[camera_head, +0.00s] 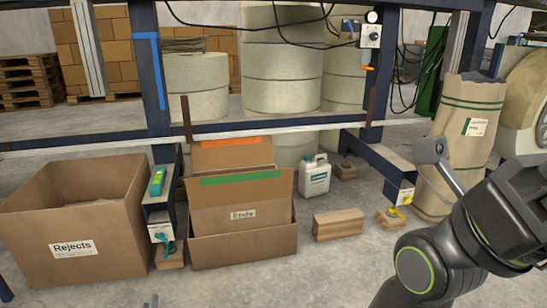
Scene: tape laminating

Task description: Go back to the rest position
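Only a small grey tip of my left gripper (151,300) shows at the bottom edge, left of centre, over the concrete floor. The rest of it is cut off by the frame, and I cannot tell whether it is open or shut. My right arm fills the lower right with dark links and a green ring. Its fingertips do not show. I see nothing held in the visible part of either arm.
A cardboard box labelled Rejects (120,240) stands at left. Another open carton (240,247) stands at centre, with a white jug (315,176) and a wooden block (338,224) to its right. A blue frame (148,75) spans behind. The front centre floor is clear.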

